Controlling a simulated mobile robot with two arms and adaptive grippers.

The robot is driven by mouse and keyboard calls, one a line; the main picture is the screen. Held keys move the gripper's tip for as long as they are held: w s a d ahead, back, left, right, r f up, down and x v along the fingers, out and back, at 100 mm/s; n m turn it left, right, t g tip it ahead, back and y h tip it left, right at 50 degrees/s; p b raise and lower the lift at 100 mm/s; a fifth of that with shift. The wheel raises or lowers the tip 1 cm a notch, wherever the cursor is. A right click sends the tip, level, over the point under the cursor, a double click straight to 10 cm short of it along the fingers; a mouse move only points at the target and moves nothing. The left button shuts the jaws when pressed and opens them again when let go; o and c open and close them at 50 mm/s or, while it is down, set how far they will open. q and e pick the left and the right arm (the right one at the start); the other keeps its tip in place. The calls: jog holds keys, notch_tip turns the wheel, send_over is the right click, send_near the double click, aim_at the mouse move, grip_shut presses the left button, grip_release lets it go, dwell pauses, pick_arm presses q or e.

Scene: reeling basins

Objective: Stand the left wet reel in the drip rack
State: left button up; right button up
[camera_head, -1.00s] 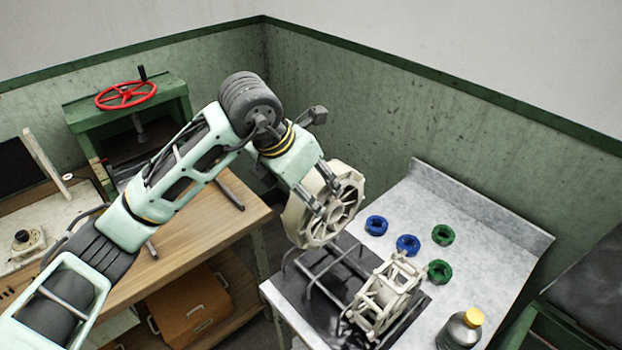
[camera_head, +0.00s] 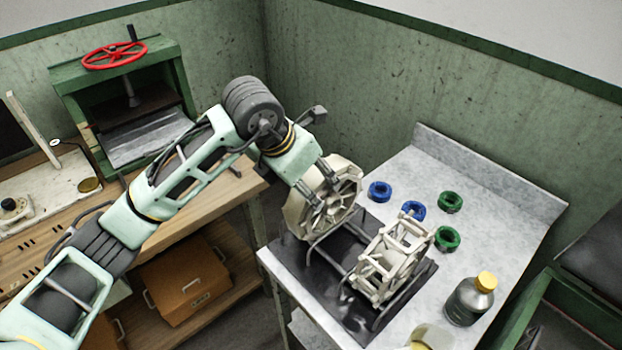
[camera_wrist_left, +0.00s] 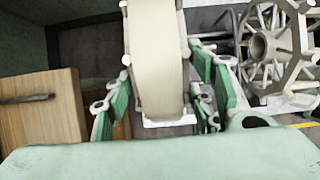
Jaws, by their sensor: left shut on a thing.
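My left gripper (camera_head: 317,191) is shut on a cream reel (camera_head: 338,208), gripping it across its rim. The held reel is upright at the left end of the black drip rack (camera_head: 325,262); I cannot tell whether it rests on the bars. In the left wrist view, the held reel (camera_wrist_left: 157,60) sits between the green finger pads. A second cream reel (camera_head: 390,262) stands in the right part of the rack. It also shows in the left wrist view (camera_wrist_left: 275,45). My right gripper is not in view.
The grey bench (camera_head: 480,195) carries blue rings (camera_head: 379,191), green rings (camera_head: 450,202) and a yellow-capped bottle (camera_head: 470,299). A wooden bench (camera_head: 215,205) with a green press (camera_head: 120,75) stands at the left.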

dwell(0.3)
pick_arm(q)
jog(key=o, duration=1.3)
jog(key=shift+f, duration=0.1)
jog(key=shift+o, duration=0.2)
jog(key=v, duration=1.2)
